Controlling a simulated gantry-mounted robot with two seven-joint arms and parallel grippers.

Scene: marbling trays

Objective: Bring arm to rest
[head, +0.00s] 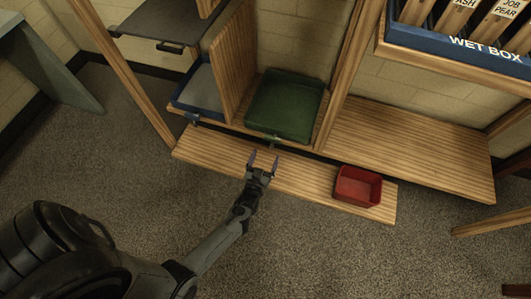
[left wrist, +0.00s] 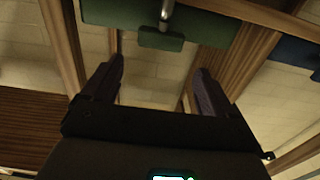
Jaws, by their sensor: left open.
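My left gripper (head: 263,163) is open and empty above the low wooden shelf board (head: 222,153). In the left wrist view its two fingers (left wrist: 158,85) stand apart with nothing between them. A green tray (head: 286,105) sits in the middle compartment just beyond the gripper, with a small pull at its front edge; its green underside (left wrist: 200,28) shows in the left wrist view. The gripper looks apart from the tray. My right gripper is not in view.
A red bin (head: 358,187) stands at the board's right end. A blue tray (head: 200,92) sits in the left compartment, with a dark tray (head: 165,20) above it. A blue box marked WET BOX (head: 460,45) is at the upper right. Grey carpet (head: 300,255) lies clear in front.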

